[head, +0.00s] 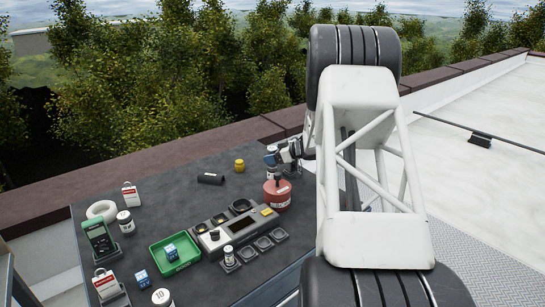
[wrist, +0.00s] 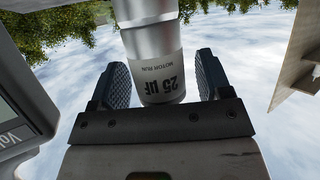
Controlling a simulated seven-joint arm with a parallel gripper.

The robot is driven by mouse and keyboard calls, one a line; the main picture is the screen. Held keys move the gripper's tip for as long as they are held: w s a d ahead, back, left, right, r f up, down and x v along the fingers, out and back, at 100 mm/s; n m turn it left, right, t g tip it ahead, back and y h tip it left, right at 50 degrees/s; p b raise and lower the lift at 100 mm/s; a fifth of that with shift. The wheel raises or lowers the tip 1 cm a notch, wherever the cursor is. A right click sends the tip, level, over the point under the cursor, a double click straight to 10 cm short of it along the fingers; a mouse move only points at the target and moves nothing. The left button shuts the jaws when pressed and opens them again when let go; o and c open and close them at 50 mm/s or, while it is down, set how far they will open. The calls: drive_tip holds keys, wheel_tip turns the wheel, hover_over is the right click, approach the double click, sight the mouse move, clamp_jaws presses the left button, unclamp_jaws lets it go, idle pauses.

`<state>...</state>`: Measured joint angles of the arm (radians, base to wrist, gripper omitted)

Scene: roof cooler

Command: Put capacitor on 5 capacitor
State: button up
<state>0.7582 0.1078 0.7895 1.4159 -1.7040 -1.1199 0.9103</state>
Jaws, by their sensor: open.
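In the wrist view my gripper (wrist: 162,80) is open. A silver cylindrical capacitor (wrist: 161,72) stands between its fingers, with a narrow gap on each side; its label reads 25 µF, motor run. In the head view my gripper (head: 283,155) is at the far right of the dark table, near a red round container (head: 277,195); the arm partly blocks the view and its fingers are small. Other small cylinders stand on the table: one marked 10 (head: 162,298), one at the left (head: 126,222), and one on the tester's front pads (head: 229,257). No label reading 5 is legible.
A tester panel (head: 243,226) with round sockets lies mid-table. A green tray (head: 193,259) holds a blue cube. A green meter (head: 98,235), white tape roll (head: 101,211), red-white tags (head: 131,194), black cylinder (head: 210,179) and yellow piece (head: 239,165) lie around. Bare table shows at the back left.

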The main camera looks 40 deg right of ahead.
drive_tip(key=v, duration=1.2)
idle(0.6)
drive_tip(key=w+a+r+m+t+h, duration=0.2)
drive_tip(key=w+a+r+h, duration=0.4)
drive_tip(key=a+r, duration=0.5)
drive_tip(key=s+a+r+m+h, duration=0.35)
drive_tip(key=a+r, duration=0.35)
drive_tip(key=a, duration=0.4)
drive_tip(key=s+a+f+g, duration=0.2)
drive_tip(key=s+a+g, duration=0.1)
drive_tip(key=s+a, duration=0.7)
drive_tip(key=s+a+f+g+y, duration=0.1)
drive_tip(key=s+a+g, duration=0.3)
drive_tip(key=s+a, duration=0.7)
drive_tip(key=s+a+f+m+g+y, duration=0.1)
drive_tip(key=s+a+f+g, duration=0.2)
drive_tip(key=s+a, duration=0.7)
drive_tip(key=s, duration=0.6)
drive_tip(key=shift+s+a+f+g, duration=0.2)
drive_tip(key=shift+a+f+g, duration=0.1)
drive_tip(key=shift+f+g, duration=0.1)
